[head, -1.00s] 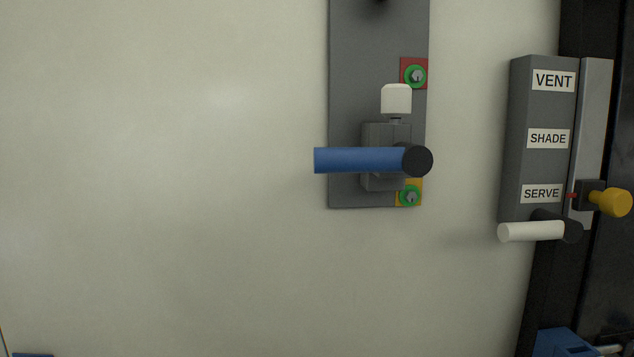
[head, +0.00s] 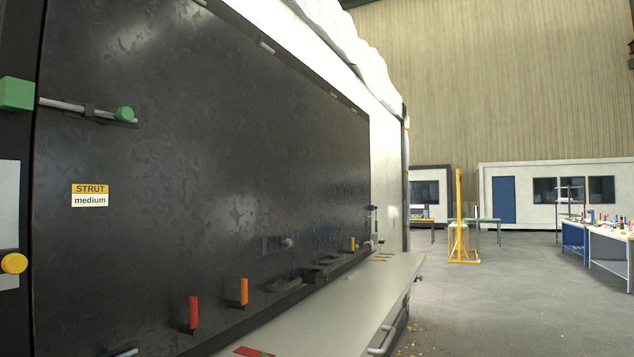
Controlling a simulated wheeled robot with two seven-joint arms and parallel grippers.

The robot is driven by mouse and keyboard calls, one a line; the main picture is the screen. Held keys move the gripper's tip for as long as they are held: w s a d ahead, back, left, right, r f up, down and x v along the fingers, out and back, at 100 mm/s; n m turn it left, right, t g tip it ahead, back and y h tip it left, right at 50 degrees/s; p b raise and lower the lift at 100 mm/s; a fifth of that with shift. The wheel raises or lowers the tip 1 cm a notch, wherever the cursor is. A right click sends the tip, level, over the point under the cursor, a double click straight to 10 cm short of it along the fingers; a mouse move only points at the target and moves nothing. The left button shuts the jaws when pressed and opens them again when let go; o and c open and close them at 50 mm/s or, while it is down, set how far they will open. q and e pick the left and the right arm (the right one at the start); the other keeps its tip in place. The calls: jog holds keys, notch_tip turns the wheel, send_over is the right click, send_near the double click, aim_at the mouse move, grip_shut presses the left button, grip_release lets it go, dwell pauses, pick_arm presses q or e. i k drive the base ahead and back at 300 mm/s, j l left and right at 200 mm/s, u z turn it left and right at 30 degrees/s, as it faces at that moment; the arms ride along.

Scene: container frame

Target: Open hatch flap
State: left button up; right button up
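A large dark flap (head: 200,150) fills the left and middle of the head view and looks flat and upright in the container side. A yellow and white label (head: 90,195) on it reads STRUT medium. A green knob (head: 124,114) sits on a grey rod near its upper left, with a green block (head: 16,94) at the rod's left end. A red handle (head: 194,311) and an orange handle (head: 243,291) stand along its lower edge. A yellow knob (head: 14,263) shows at the far left. Neither gripper is in view.
A pale counter (head: 340,305) juts out below the flap. Open grey floor (head: 480,300) lies to the right. A yellow stand (head: 459,225), blue workbenches (head: 600,245) with small items and a white cabin (head: 545,195) stand farther off.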

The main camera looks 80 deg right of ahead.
aim_at(231, 149)
jog(key=k+z, duration=0.1)
jog(key=z, duration=0.8)
jog(key=k+l+z, duration=0.1)
jog(key=z, duration=0.35)
jog(key=l+z, duration=0.15)
jog(key=z, duration=0.3)
jog(key=i+l, duration=0.1)
jog(key=l, duration=0.3)
jog(key=l+z, duration=0.1)
jog(key=l, duration=0.3)
jog(key=i+l, duration=0.15)
jog(key=l, duration=0.25)
jog(key=i+l+z, duration=0.15)
jog(key=l, duration=0.65)
jog(key=i+l+z, duration=0.1)
jog(key=l, duration=0.25)
jog(key=i+l+u, duration=0.25)
jog(key=i+l, duration=0.8)
jog(key=i, duration=0.15)
